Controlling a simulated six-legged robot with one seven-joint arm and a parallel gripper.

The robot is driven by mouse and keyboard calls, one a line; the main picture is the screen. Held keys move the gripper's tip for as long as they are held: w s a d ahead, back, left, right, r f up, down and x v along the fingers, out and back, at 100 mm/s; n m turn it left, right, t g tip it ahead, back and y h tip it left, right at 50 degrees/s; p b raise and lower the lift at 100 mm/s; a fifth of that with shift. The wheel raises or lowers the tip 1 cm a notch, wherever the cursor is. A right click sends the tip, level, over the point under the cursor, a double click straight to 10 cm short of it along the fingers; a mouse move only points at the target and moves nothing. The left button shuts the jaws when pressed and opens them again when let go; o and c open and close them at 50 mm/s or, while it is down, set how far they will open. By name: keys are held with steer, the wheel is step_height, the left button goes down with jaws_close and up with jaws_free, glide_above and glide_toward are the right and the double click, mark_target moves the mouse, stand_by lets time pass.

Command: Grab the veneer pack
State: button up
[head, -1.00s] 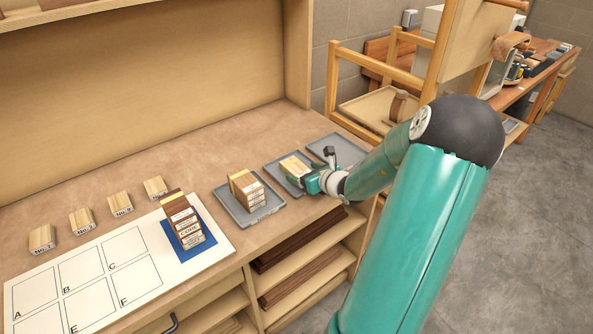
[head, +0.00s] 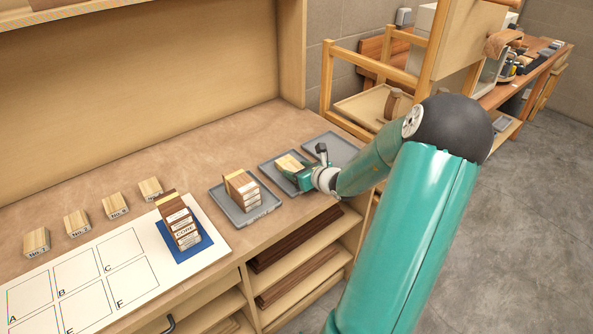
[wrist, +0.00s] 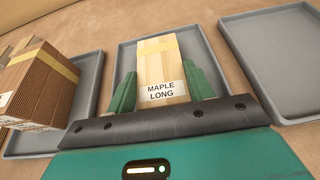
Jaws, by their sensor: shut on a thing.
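The veneer pack is a pale wood stack with a yellow band and a label reading MAPLE LONG (wrist: 162,68). It also shows in the head view (head: 289,163), partly hidden by my gripper. It lies at the middle grey tray (wrist: 125,62). My gripper (wrist: 160,92) has its green fingers on both sides of the pack, shut on it. In the head view my gripper (head: 303,178) reaches in from the right, low at the tray. Whether the pack is clear of the tray floor cannot be told.
A brown pack (head: 241,188) stands on the left tray (head: 223,204); the right tray (wrist: 275,50) is empty. A taller labelled stack (head: 178,220) stands on a blue square. Several small numbered blocks (head: 116,206) line the bench behind the lettered board (head: 75,288).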

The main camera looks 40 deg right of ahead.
mark_target(298, 162)
steer(key=shift+r, duration=0.4)
step_height(298, 162, up, 2)
steer(key=shift+r, duration=0.2)
steer(key=s+a+r, duration=0.8)
steer(key=a+r, duration=0.1)
steer(key=a, duration=0.2)
steer(key=shift+s+a+r, duration=0.15)
steer(key=shift+s+r, duration=0.1)
